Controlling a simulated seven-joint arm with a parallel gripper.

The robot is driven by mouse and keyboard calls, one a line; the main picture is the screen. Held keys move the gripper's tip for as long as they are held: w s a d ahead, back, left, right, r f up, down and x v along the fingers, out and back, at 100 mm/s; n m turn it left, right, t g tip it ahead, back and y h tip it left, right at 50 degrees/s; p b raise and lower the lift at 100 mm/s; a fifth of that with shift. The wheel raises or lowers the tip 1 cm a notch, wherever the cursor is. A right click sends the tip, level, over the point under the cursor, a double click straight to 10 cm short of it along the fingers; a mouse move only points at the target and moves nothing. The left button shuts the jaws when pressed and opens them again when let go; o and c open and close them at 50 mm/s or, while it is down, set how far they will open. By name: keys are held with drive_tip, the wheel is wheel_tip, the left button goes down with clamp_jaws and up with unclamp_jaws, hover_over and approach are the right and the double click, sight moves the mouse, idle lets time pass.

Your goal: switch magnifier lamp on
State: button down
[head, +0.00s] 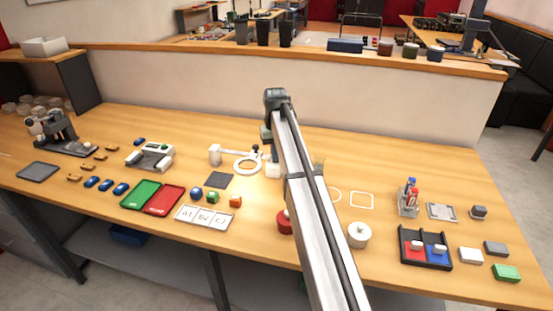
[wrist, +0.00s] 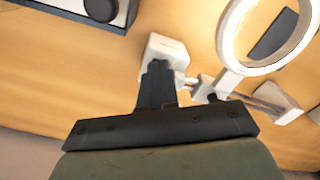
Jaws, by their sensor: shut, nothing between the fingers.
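The magnifier lamp shows in the head view as a white ring (head: 247,164) on a jointed arm, with a white base (head: 215,154) to its left. In the wrist view its ring (wrist: 226,38) is at the upper right and looks bright, with a pale glow. A white block (wrist: 167,47) stands beside the lamp; it also shows in the head view (head: 273,170). My gripper (wrist: 157,68) is shut and empty, its fingertips overlapping the block's lower edge in the wrist view. I cannot tell whether they touch it. In the head view my arm hides the fingertips.
A dark square pad (head: 219,180) lies left of the ring. Green (head: 141,194) and red (head: 164,199) trays lie further left. A red round object (head: 284,222) and a white round container (head: 359,235) stand near the arm. A low partition runs behind the table.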

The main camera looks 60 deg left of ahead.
idle(0.3)
drive_tip(key=shift+r, duration=3.4)
